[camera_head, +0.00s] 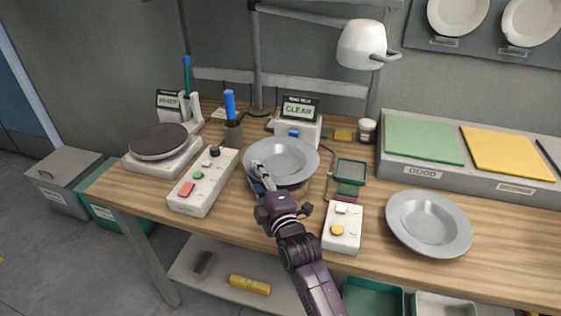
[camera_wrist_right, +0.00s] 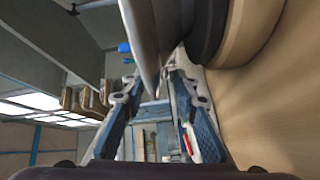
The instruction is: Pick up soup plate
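A grey soup plate (camera_head: 284,158) sits on a dark round stand at the middle of the table in the head view. My right gripper (camera_head: 262,180) is at its near left rim. In the right wrist view, the plate (camera_wrist_right: 143,35) is seen nearly edge-on, its rim reaching between the fingertips of the right gripper (camera_wrist_right: 155,82). The fingers look apart, with a gap around the rim; contact is not clear. A second grey soup plate (camera_head: 429,224) lies on the table to the right. My left gripper is not in view.
A white control box with a yellow button (camera_head: 342,228) stands right of my right arm. A box with red and green buttons (camera_head: 203,182) stands left of the plate. A cup with a blue pen (camera_head: 233,132) and a display reading CLEAR (camera_head: 299,111) stand behind.

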